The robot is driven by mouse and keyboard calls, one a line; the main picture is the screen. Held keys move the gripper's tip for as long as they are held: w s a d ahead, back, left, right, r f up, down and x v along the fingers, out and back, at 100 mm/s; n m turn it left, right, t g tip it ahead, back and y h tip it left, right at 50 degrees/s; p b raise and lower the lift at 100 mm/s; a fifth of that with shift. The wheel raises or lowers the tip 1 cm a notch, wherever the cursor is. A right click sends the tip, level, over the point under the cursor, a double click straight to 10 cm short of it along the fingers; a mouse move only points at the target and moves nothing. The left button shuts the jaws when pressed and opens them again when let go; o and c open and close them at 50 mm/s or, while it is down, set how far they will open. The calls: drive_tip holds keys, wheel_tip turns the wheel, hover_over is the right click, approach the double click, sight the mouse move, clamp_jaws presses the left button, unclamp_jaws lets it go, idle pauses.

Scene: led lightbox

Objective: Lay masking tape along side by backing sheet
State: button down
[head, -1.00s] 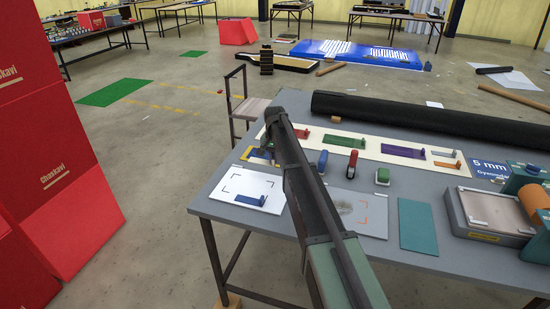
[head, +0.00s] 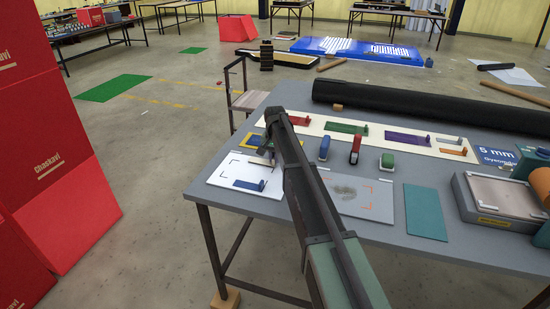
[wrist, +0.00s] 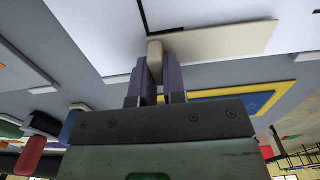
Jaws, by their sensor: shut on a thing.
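My gripper (head: 267,158) is at the left end of the near table. In the wrist view its two dark fingers (wrist: 158,90) are shut on the block-like end of a beige masking tape piece (wrist: 225,42). The tape's flat strip extends to the right, over or on the white sheet. I cannot tell whether it touches the sheet. In the head view only a thin part of the tape (head: 252,161) shows. The white backing sheet (head: 222,178), with black corner marks, lies flat and also shows in the wrist view (wrist: 100,25). A blue strip (head: 247,184) lies on its near part.
A yellow-edged blue piece (head: 252,141) lies just beyond the sheet. A white strip (head: 310,127) holds red, green, purple and orange pieces. Blue (head: 324,148), red (head: 355,147) and green (head: 387,161) small items stand right of my arm. A grey marked board (head: 375,203) lies right.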

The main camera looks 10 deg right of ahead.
drive_tip(key=shift+f+b, duration=0.35)
idle(0.3)
drive_tip(key=c, duration=1.1)
unclamp_jaws()
wheel_tip(320, 180, up, 11)
drive_tip(key=p, duration=1.1)
drive_tip(key=shift+f, duration=0.1)
